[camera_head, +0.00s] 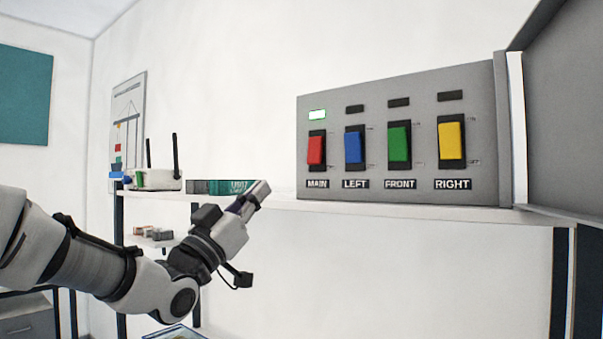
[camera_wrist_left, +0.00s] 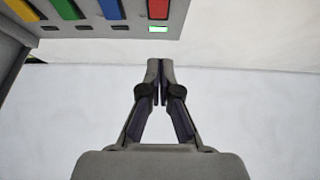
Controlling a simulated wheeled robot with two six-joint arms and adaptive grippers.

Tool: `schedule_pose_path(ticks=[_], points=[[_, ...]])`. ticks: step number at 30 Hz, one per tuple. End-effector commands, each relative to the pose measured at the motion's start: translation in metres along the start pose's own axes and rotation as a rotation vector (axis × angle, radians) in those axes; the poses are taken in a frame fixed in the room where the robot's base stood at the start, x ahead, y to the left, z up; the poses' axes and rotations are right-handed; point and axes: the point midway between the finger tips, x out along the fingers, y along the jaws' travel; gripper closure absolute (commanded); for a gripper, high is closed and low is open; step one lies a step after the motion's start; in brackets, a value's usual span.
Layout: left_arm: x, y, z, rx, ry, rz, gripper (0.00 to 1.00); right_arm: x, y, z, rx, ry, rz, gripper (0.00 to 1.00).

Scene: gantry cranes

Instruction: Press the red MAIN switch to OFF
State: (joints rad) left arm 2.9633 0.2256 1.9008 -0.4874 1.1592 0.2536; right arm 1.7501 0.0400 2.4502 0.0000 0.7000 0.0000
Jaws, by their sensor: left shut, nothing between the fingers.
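The red MAIN switch (camera_head: 316,150) is the leftmost rocker on the grey switch panel (camera_head: 430,87). A green lamp (camera_head: 317,115) above it is lit. My left gripper (camera_head: 262,190) is shut and empty, to the left of the panel and lower than the red switch, apart from it. In the left wrist view my left gripper (camera_wrist_left: 159,64) points toward the panel, which looks upside down there. The red switch (camera_wrist_left: 157,8) is at the top edge, partly cut off, with the lit green lamp (camera_wrist_left: 158,29) just below it. My right gripper is not in view.
Blue (camera_head: 354,147), green (camera_head: 399,144) and yellow (camera_head: 451,141) switches stand right of the red one, their lamps dark. The panel stands on a white shelf (camera_head: 400,207). A white router (camera_head: 160,180) and a dark green box (camera_head: 215,187) sit left. An open grey door (camera_head: 565,130) is at right.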

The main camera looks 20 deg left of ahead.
Motion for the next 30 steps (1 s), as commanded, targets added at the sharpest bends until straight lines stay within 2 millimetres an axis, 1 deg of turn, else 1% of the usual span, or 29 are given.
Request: schedule_pose_path(ticks=[8, 11, 14, 15, 16, 18, 25, 27, 30], points=[[0.001, 0.0, 0.003, 0.0, -0.003, 0.0, 1.0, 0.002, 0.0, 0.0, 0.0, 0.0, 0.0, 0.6], [0.007, 0.0, 0.005, 0.003, -0.003, 0.001, 1.0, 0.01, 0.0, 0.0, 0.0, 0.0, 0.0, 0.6], [0.02, 0.001, 0.008, 0.004, -0.001, 0.002, 1.0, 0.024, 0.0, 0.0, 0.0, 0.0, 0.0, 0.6], [0.033, 0.001, 0.001, 0.003, -0.004, 0.002, 1.0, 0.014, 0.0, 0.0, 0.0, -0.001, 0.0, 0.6], [0.042, 0.0, -0.002, 0.002, -0.005, 0.001, 1.0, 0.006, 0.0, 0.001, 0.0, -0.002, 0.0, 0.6], [0.058, 0.001, -0.002, 0.001, -0.005, 0.001, 1.0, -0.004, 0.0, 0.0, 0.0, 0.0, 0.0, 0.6], [0.108, 0.0, -0.002, -0.001, -0.005, 0.001, 1.0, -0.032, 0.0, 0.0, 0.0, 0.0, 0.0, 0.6], [0.116, 0.0, 0.012, -0.002, -0.009, 0.0, 1.0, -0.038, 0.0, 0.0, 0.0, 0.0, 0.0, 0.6], [0.124, 0.0, 0.022, -0.001, -0.006, 0.0, 1.0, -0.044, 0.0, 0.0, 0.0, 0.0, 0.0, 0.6]])
